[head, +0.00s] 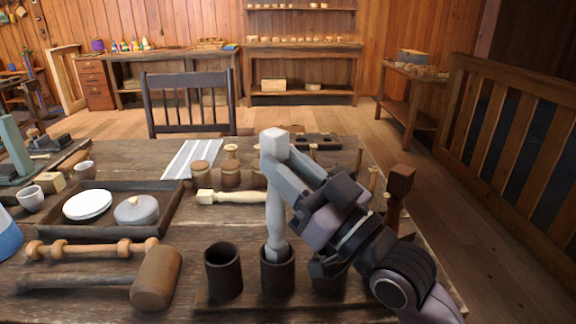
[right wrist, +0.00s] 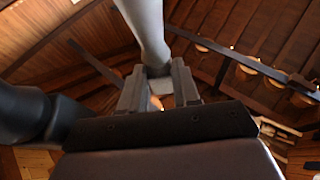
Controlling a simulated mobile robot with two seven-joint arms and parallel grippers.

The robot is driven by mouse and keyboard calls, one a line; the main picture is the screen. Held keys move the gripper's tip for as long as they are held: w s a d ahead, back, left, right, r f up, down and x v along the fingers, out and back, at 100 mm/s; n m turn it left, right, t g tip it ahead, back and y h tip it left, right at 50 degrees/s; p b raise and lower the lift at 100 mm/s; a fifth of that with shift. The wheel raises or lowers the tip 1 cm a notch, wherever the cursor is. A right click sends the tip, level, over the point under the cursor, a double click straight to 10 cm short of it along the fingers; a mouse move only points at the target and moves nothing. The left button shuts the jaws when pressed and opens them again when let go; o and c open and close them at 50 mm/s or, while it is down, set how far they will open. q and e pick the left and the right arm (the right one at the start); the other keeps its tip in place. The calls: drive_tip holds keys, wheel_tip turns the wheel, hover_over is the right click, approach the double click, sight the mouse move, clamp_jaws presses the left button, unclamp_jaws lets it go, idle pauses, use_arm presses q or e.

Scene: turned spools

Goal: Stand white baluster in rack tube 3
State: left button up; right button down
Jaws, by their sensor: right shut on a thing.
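The white baluster (head: 276,210) is upright, its square block at the top. My right gripper (head: 277,167) is shut on it just below that block; the baluster also shows between the fingers in the right wrist view (right wrist: 147,30). Its rounded lower part is at the mouth of a dark tube (head: 277,279), and its bottom end is hidden, seemingly inside. The rack (head: 212,303) has another, empty-looking tube (head: 223,272) to the left and one (head: 328,279) to the right, partly behind my right arm. No tube numbers are readable. My left gripper is not in view.
A cream turned piece (head: 232,197) lies behind the rack. Small jars (head: 231,175) stand farther back. A dark brown post (head: 400,183) rises at right.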

drive_tip(key=shift+f+b, duration=0.65)
drive_tip(key=shift+f, duration=0.75)
drive_tip(key=c, duration=0.7)
unclamp_jaws()
drive_tip(key=shift+c, duration=0.2)
drive_tip(key=v, duration=0.7)
